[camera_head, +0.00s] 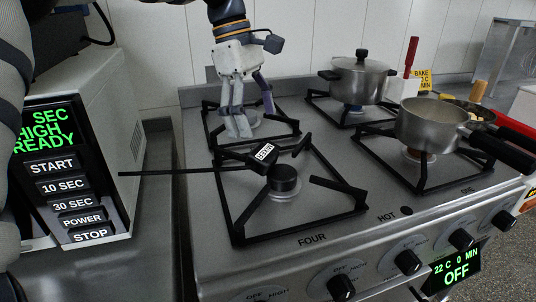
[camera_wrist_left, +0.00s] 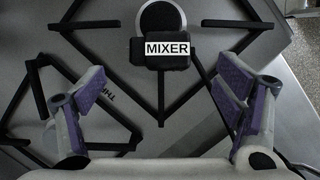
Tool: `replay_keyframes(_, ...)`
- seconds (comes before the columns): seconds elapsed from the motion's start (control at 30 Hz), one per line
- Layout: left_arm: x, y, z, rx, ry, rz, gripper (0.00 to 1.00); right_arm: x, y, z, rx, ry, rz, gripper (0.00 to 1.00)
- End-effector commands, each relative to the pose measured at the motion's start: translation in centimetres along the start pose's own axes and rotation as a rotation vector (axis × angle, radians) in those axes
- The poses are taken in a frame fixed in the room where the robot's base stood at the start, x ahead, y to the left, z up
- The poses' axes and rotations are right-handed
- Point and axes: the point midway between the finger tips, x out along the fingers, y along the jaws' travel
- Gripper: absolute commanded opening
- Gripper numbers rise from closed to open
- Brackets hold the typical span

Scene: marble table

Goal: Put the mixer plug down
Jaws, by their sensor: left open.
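The mixer plug (camera_head: 262,155) is a black block with a white label, at the front left burner of the stove, beside the round burner cap. In the left wrist view the plug (camera_wrist_left: 160,58) shows its MIXER label facing the camera, and it appears to rest on the grate. A thin black cord or rod (camera_head: 180,172) runs left from it past the stove edge. My left gripper (camera_head: 256,118) is open and empty, above and behind the plug in the head view. In the left wrist view its purple-padded fingers (camera_wrist_left: 158,85) are spread wide, apart from the plug. My right gripper is not in view.
A lidded pot (camera_head: 358,80) stands on the back right burner and a saucepan (camera_head: 428,125) on the front right. A microwave (camera_head: 75,180) stands to the left. Black grates (camera_head: 240,225) rise above the stove top (camera_head: 310,225). Knobs line the front.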

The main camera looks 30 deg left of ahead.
Motion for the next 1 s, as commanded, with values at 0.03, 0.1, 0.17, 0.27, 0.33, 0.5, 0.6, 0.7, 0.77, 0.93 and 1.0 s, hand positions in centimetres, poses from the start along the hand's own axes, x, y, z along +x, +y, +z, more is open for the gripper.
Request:
replay_keyframes(0.03, 0.8, 0.0, 0.0, 0.0, -0.003, -0.003, 0.85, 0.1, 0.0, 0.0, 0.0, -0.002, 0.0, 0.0)
replay_keyframes(0.1, 1.6, -0.1, 0.0, 0.001, -0.002, -0.003, 0.85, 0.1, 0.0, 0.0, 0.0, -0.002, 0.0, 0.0)
replay_keyframes(0.17, 2.5, -0.2, 0.1, 0.0, -0.004, -0.004, 0.85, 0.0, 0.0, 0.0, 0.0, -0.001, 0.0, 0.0)
replay_keyframes(0.27, 4.6, -0.4, 0.2, 0.001, -0.006, -0.004, 0.85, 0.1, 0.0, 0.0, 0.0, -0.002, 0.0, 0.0)
replay_keyframes(0.33, 5.9, -0.4, 0.1, 0.0, -0.004, -0.004, 0.85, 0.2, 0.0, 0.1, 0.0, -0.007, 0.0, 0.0)
replay_keyframes(0.5, 6.8, -0.4, 0.2, 0.0, -0.003, 0.002, 0.85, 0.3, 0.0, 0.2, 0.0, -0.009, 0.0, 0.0)
replay_keyframes(0.6, 6.8, -0.4, 0.2, 0.001, -0.003, 0.003, 0.85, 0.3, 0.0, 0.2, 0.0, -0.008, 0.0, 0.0)
replay_keyframes(0.7, 6.7, -0.4, 0.2, 0.001, -0.003, 0.003, 0.69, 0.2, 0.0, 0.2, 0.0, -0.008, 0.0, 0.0)
replay_keyframes(0.77, 6.7, -0.4, 0.2, 0.001, -0.003, 0.003, 0.56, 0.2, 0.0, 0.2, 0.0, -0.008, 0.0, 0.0)
replay_keyframes(0.93, 6.7, -0.4, 0.2, 0.0, -0.003, 0.002, 0.36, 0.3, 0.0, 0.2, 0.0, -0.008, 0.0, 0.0)
replay_keyframes(1.0, 6.7, -0.4, 0.2, 0.0, -0.003, 0.002, 0.31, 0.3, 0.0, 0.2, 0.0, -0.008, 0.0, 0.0)
